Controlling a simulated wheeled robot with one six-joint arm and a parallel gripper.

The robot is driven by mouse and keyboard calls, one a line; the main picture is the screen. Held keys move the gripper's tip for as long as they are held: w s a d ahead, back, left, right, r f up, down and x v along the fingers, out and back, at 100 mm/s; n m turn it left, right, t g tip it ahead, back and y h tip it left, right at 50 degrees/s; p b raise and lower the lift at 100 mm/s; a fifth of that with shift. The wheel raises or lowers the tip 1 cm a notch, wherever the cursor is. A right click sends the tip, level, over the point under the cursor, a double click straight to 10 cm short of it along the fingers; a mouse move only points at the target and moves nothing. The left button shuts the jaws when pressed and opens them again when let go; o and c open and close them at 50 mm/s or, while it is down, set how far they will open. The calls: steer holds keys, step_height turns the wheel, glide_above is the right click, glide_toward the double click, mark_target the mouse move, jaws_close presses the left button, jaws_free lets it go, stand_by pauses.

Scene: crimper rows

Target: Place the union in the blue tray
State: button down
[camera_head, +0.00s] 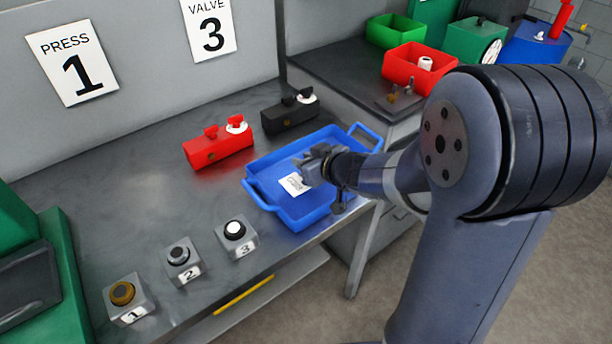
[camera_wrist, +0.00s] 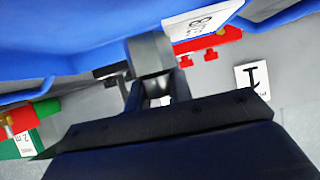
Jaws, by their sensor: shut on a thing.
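The blue tray (camera_head: 262,168) sits on the grey metal bench, with a white printed label (camera_head: 294,184) inside it. My gripper (camera_head: 312,163) is over the tray, low near its inside. It is shut on a grey piece, which I take to be the union (camera_wrist: 150,55); in the wrist view this shows between the fingers, partly hidden. In the head view my wrist and fingers blur with the piece, so its shape and whether it touches the tray are unclear. The tray's blue wall (camera_wrist: 70,30) fills the top of the wrist view.
A red block (camera_head: 218,149) and a black block (camera_head: 290,113) stand behind the tray. A red bin (camera_head: 405,73) and green bin (camera_head: 392,32) stand on the back bench.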

steer(key=shift+f, duration=2.6)
steer(key=shift+f+b, duration=0.15)
steer(key=shift+b, duration=0.15)
steer(key=c, duration=1.3)
jaws_free()
steer(key=shift+o, duration=0.2)
steer(key=shift+r+p, duration=0.25)
steer(key=shift+p, duration=0.15)
steer(key=shift+s+d+r, duration=0.1)
steer(key=shift+s+d, duration=0.1)
steer(key=shift+s, duration=0.05)
steer(key=v, duration=1.1)
steer(key=shift+b, duration=0.4)
